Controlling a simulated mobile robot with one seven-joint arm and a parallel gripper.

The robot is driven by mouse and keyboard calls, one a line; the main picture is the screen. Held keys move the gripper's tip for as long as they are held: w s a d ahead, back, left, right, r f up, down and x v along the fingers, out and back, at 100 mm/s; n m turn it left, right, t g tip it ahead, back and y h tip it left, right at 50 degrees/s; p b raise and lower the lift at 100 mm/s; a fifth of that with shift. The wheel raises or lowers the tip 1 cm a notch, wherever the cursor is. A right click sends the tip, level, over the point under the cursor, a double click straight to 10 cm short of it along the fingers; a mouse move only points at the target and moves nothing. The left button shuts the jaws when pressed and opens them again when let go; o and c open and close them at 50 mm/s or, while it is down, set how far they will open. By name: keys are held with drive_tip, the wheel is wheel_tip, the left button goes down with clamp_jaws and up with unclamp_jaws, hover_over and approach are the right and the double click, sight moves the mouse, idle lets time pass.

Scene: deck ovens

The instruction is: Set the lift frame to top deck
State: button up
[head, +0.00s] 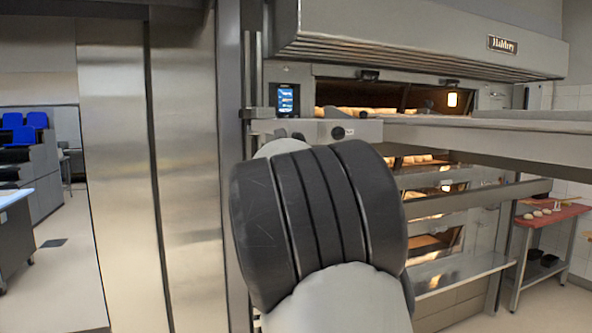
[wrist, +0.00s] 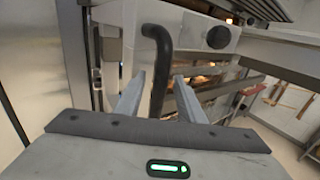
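The lift frame (head: 480,138) is a grey frame reaching out from the oven front, roughly level with the lower edge of the top deck (head: 420,97). Its grey end block (head: 365,130) carries a round black knob (head: 338,133), which also shows in the wrist view (wrist: 218,37). A bent black handle (wrist: 160,50) stands beside the knob in the wrist view. My gripper (wrist: 158,92) is open, its two pale fingers on either side of the handle's lower part. I cannot tell whether they touch it. In the head view my arm hides the gripper and most of the handle.
A lit display (head: 287,99) is on the oven front above the end block. Lower decks glow behind the frame's rails. A steel panel (head: 185,170) stands close on the left. A red-topped table (head: 555,215) with dough pieces stands at the right.

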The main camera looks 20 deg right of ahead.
drive_tip(key=b+v, duration=0.2)
drive_tip(key=v, duration=1.4)
drive_tip(key=shift+s+a, duration=0.15)
drive_tip(key=shift+s, duration=0.1)
